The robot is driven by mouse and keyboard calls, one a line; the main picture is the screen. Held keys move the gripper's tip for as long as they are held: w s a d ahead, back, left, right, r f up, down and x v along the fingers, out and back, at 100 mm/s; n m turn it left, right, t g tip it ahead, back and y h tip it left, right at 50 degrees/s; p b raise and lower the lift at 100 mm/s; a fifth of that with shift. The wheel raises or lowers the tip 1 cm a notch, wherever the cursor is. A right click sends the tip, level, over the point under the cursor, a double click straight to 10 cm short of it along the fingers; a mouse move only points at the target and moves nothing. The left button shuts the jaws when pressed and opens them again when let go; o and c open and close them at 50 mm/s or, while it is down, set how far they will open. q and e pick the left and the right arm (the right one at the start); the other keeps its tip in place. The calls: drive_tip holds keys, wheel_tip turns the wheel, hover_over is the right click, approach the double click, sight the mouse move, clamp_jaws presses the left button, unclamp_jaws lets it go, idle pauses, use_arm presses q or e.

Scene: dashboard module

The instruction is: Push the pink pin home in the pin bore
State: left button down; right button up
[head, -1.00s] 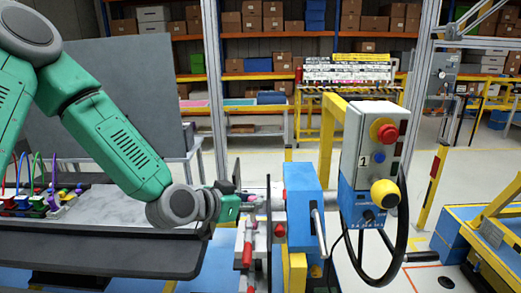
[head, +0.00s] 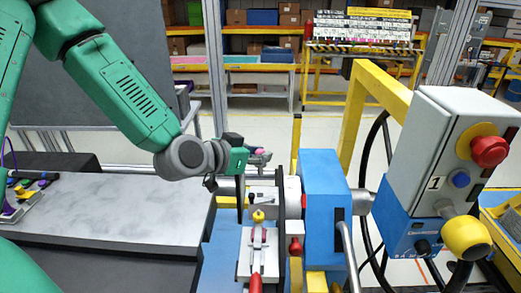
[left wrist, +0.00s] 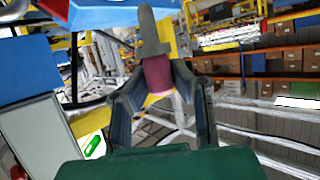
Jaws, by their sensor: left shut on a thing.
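My left gripper (head: 256,157) reaches in from the left at the near side of the blue machine block. In the left wrist view, its two dark fingers (left wrist: 160,88) are shut on the pink pin (left wrist: 158,74). A grey stem with a wider collar (left wrist: 152,38) extends beyond the pink part. In the head view only a little of the pink pin (head: 261,151) shows past the green gripper body. It appears above and behind the grey-white fixture (head: 262,196). I cannot make out the pin bore. My right gripper is not in view.
The blue block (head: 325,205) stands right of the fixture. A control box (head: 430,130) with a red button and yellow knob stands further right. A red-handled clamp (head: 257,250) is in front. A grey tabletop (head: 120,215) lies left, mostly bare.

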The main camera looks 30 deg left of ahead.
sight(260, 173)
use_arm(q)
drive_tip(key=shift+w+a+f, duration=0.2)
drive_tip(key=shift+w+a, duration=0.1)
drive_tip(key=shift+w, duration=0.05)
drive_tip(key=shift+a+f, duration=0.15)
drive_tip(key=shift+f, duration=0.25)
drive_tip(key=shift+s+f+b, duration=0.1)
drive_tip(key=shift+f+b, duration=0.85)
drive_tip(key=shift+b, duration=0.2)
drive_tip(key=shift+d+f+b, duration=0.15)
drive_tip(key=shift+f+b, duration=0.35)
drive_tip(key=shift+f, duration=0.1)
drive_tip(key=shift+d+f+b, duration=0.15)
drive_tip(key=shift+f+b, duration=0.3)
drive_tip(key=shift+f, duration=0.5)
drive_tip(key=shift+a+b, duration=0.1)
drive_tip(key=shift+b, duration=0.2)
drive_tip(key=shift+a, duration=0.1)
drive_tip(key=shift+d, duration=0.2)
drive_tip(key=shift+a, duration=0.1)
